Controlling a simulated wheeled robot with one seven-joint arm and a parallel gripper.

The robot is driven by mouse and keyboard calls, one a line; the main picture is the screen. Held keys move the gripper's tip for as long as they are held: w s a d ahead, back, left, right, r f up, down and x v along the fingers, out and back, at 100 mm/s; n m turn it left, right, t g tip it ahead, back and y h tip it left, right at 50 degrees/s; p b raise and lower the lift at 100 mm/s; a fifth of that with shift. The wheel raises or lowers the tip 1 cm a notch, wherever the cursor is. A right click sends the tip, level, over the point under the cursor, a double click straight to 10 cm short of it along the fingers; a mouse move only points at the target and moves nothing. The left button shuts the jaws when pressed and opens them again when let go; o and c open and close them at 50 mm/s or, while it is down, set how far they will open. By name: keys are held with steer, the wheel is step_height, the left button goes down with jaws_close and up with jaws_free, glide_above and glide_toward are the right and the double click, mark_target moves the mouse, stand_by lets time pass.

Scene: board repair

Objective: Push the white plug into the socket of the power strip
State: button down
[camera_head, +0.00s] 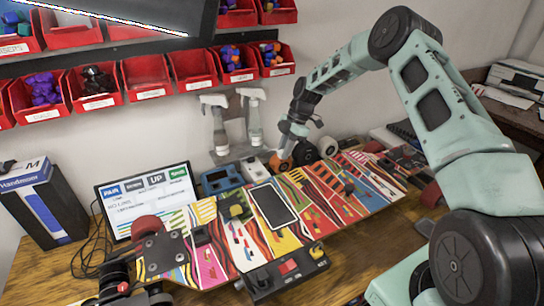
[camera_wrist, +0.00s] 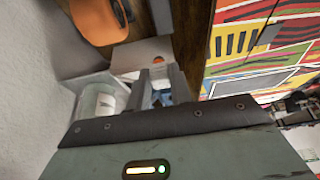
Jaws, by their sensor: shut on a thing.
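My gripper (camera_head: 284,148) is low at the back edge of the table, beside the wall. In the wrist view its two fingers (camera_wrist: 161,88) are close together, shut on a small pale thing between them that seems to be the white plug (camera_wrist: 159,74). Most of the plug is hidden by the fingers. A white block (camera_wrist: 140,54), which looks like the power strip, lies just beyond the fingertips. A white block also shows left of the gripper in the head view (camera_head: 254,168). Its socket holes are not clear, and I cannot tell whether plug and strip touch.
An orange round thing (camera_wrist: 100,18) is close to the fingers. A spray bottle (camera_head: 251,118) stands left of the gripper by the wall. A colourful skateboard deck (camera_head: 330,187) fills the table's middle. A blue device (camera_head: 222,179) lies further left. Red bins (camera_head: 195,70) hang above.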

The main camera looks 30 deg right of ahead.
steer(key=shift+d, duration=0.3)
steer(key=shift+r, duration=0.15)
steer(key=shift+r+p, duration=0.65)
steer(key=shift+r, duration=0.6)
steer(key=a, duration=0.8)
steer(key=shift+w+a+b, duration=0.25)
steer(key=shift+a+b, duration=0.15)
steer(key=shift+f, duration=0.2)
steer(key=shift+f+b, duration=1.2)
steer(key=shift+f, duration=0.45)
steer(key=shift+f+b, duration=0.95)
steer(key=shift+f, duration=0.4)
stand_by(1.9)
